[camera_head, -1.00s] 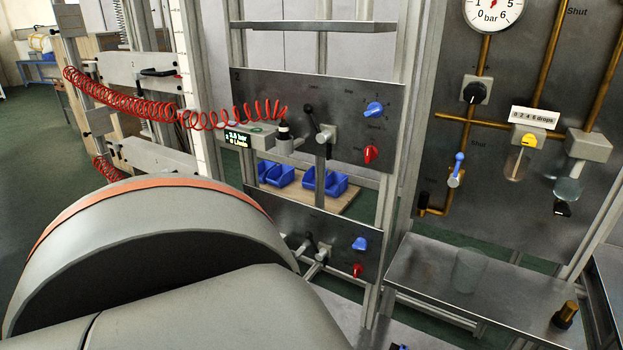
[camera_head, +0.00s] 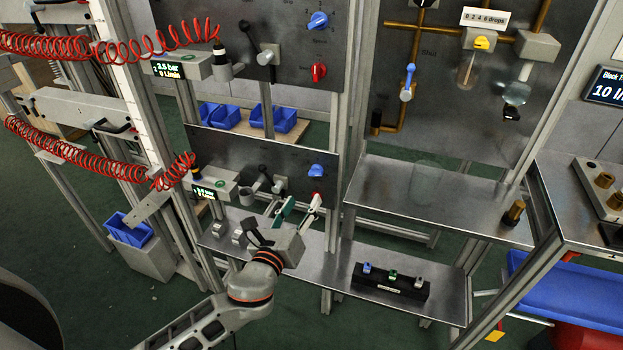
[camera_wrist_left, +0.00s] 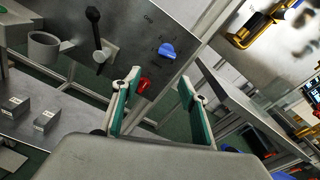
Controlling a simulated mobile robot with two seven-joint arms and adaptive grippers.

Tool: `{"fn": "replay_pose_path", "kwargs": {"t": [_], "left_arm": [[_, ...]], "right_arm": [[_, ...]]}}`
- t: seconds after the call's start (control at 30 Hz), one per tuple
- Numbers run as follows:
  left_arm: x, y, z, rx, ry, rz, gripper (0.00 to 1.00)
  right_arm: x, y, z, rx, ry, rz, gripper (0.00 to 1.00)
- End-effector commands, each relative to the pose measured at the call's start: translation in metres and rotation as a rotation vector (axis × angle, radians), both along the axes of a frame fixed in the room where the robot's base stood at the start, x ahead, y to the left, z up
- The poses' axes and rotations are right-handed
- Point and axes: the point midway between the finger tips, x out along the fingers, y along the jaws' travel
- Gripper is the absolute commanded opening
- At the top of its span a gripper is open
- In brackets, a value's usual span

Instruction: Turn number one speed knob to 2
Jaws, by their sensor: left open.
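The upper panel (camera_head: 290,45) has a blue knob (camera_head: 318,20) with a dial scale and a red knob (camera_head: 319,71) below it. The lower panel (camera_head: 255,154) has a similar blue knob (camera_head: 317,170) and red knob (camera_head: 317,198). I cannot read which is number one. My left gripper (camera_head: 300,206) is open and empty in front of the lower panel. In the left wrist view, the blue knob (camera_wrist_left: 167,51) appears beyond and between the fingertips (camera_wrist_left: 160,82). The red knob (camera_wrist_left: 143,85) appears close beside the left finger. Contact cannot be told. My right gripper is out of view.
A metal shelf (camera_head: 310,250) lies under the gripper, with a black block (camera_head: 390,282) of small switches to the right. A steel table (camera_head: 440,200) and frame posts stand at right.

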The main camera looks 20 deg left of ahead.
Motion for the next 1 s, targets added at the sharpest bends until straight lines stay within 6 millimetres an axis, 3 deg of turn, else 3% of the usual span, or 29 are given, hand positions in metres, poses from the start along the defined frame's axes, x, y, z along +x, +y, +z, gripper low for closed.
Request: {"fn": "replay_pose_path", "kwargs": {"t": [0.17,0.63,1.0], "left_arm": [[0.014,0.000,0.021,0.162,-0.065,0.004,0.43],[0.077,-0.002,0.021,0.166,-0.066,0.006,0.43],[0.088,-0.002,0.021,0.164,-0.064,0.005,0.43]], "right_arm": [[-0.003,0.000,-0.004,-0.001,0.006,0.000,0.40],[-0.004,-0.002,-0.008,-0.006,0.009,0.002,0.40],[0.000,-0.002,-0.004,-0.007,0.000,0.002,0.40]]}}
